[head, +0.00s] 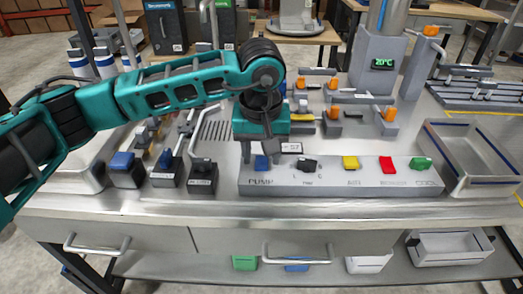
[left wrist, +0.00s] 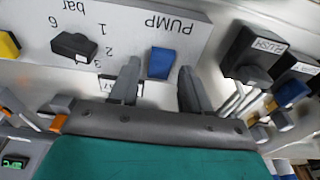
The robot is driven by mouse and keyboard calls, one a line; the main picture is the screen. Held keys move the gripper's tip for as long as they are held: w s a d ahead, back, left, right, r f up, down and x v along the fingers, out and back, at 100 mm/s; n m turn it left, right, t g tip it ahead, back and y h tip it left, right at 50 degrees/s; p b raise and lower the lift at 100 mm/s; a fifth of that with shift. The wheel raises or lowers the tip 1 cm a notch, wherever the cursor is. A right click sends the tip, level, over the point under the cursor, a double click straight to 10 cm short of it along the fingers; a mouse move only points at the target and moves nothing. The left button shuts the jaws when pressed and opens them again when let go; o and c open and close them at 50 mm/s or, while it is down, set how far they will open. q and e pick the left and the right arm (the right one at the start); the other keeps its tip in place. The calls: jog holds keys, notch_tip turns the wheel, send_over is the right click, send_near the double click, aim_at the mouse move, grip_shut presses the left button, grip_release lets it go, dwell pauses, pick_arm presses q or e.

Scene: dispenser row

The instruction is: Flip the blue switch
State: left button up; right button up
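A blue switch (head: 262,162) sits above the word PUMP at the left end of a long grey panel (head: 325,181). It also shows in the left wrist view (left wrist: 160,63), between the two fingers as seen from there. My left gripper (head: 261,151) is open and empty, just above and behind the switch, fingers pointing down toward the panel. In the wrist view the gripper (left wrist: 158,72) has a clear gap between its fingers. I cannot tell whether a finger touches the switch. My right gripper is not in view.
A black knob (head: 307,164), a yellow switch (head: 351,162), a red one (head: 387,164) and a green one (head: 420,163) follow along the panel. A metal tray (head: 475,155) stands right.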

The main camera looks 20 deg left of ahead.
aim_at(261, 168)
pick_arm(q)
jog(key=shift+o, duration=0.3)
notch_tip(261, 168, up, 13)
jog(key=s, duration=0.1)
jog(key=shift+s+d, duration=0.25)
jog(key=shift+s, duration=0.1)
jog(key=shift+f, duration=0.15)
